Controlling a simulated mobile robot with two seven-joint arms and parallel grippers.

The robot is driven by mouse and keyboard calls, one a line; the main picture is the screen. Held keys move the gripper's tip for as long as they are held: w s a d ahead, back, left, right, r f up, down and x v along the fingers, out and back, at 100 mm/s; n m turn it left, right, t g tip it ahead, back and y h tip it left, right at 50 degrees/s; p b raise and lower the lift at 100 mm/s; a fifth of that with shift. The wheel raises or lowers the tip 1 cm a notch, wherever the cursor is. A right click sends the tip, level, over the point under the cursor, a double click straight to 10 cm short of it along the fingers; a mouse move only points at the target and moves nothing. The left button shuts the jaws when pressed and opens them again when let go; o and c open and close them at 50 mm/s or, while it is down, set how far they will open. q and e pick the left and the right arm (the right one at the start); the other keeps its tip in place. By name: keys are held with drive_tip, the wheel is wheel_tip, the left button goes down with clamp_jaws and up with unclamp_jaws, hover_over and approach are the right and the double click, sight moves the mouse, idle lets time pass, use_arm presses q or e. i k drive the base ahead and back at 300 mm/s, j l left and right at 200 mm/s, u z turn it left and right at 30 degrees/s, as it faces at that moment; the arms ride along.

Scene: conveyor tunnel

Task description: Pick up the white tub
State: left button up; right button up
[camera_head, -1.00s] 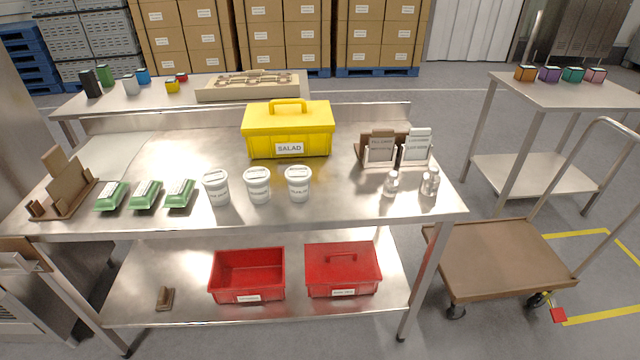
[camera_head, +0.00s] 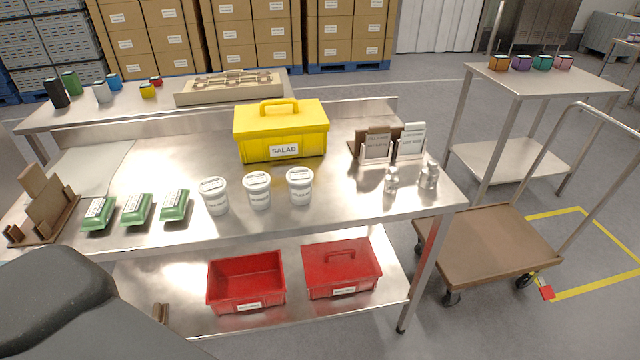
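Three similar white tubs with labelled lids stand upright in a row on the steel table (camera_head: 330,212): a left tub (camera_head: 214,196), a middle tub (camera_head: 257,190) and a right tub (camera_head: 300,187). Their labels are too small to read. A dark part of my own arm shows at the lower left, in front of the table's front left corner. It is well apart from the tubs. Neither gripper is in view.
Green packs (camera_head: 136,209) lie left of the tubs beside a brown rack (camera_head: 42,208). A yellow SALAD box (camera_head: 281,132) stands behind. Glass shakers (camera_head: 391,180) and card holders (camera_head: 376,147) are at right. Red bins (camera_head: 246,283) sit on the lower shelf. A cart (camera_head: 487,247) stands right.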

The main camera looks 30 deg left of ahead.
sight(299, 179)
drive_tip(key=k+j+z, duration=0.1)
drive_tip(key=j+z, duration=0.15)
drive_tip(key=j, duration=0.2)
drive_tip(key=k+j+z, duration=0.25)
drive_tip(key=j, duration=0.15)
drive_tip(key=k+j, duration=0.15)
drive_tip(key=j, duration=0.25)
drive_tip(key=k+j+z, duration=0.1)
drive_tip(key=j, duration=0.3)
drive_tip(key=k+j, duration=0.15)
drive_tip(key=j, duration=0.25)
drive_tip(key=k+j, duration=0.15)
drive_tip(key=j, duration=0.25)
drive_tip(key=z, duration=0.05)
